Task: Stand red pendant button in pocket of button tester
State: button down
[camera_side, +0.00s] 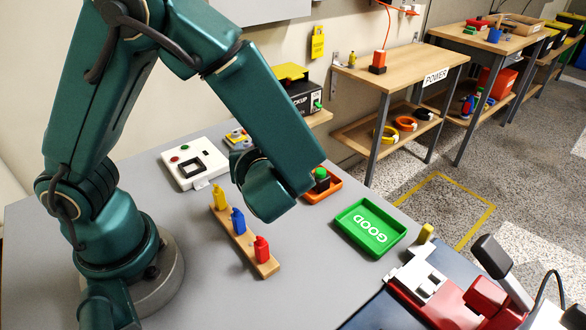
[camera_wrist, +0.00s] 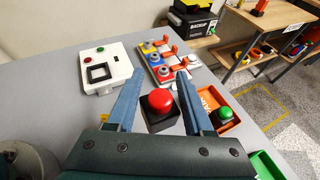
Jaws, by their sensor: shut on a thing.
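The red pendant button (camera_wrist: 159,103) has a round red cap on a black square body. In the wrist view it sits between the two blue fingers of my gripper (camera_wrist: 158,78), which is shut on it, cap toward the camera. In the side view my arm hides the fingers and the button. The button tester (camera_wrist: 116,66) is a white box with a dark-edged square pocket and red and green lamps. It stands ahead and to the left of my gripper in the wrist view. It also shows in the side view (camera_side: 181,181), left of my forearm, its pocket looking empty.
An orange tray (camera_wrist: 233,123) with a green button (camera_wrist: 225,113) lies right of my gripper. A panel of coloured switches (camera_wrist: 164,60) stands behind. A wooden rack (camera_side: 238,243) with yellow, blue and red pieces and a green GOOD tray (camera_side: 370,228) are in front. Grey table between is clear.

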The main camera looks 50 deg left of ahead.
jog(key=n+g+h, duration=0.7)
jog(key=n+g, duration=1.1)
send_over(179, 171)
jog(key=shift+f, duration=0.65)
jog(key=shift+f, duration=2.5)
jog(key=shift+f+n, duration=0.3)
jog(key=shift+f, duration=0.7)
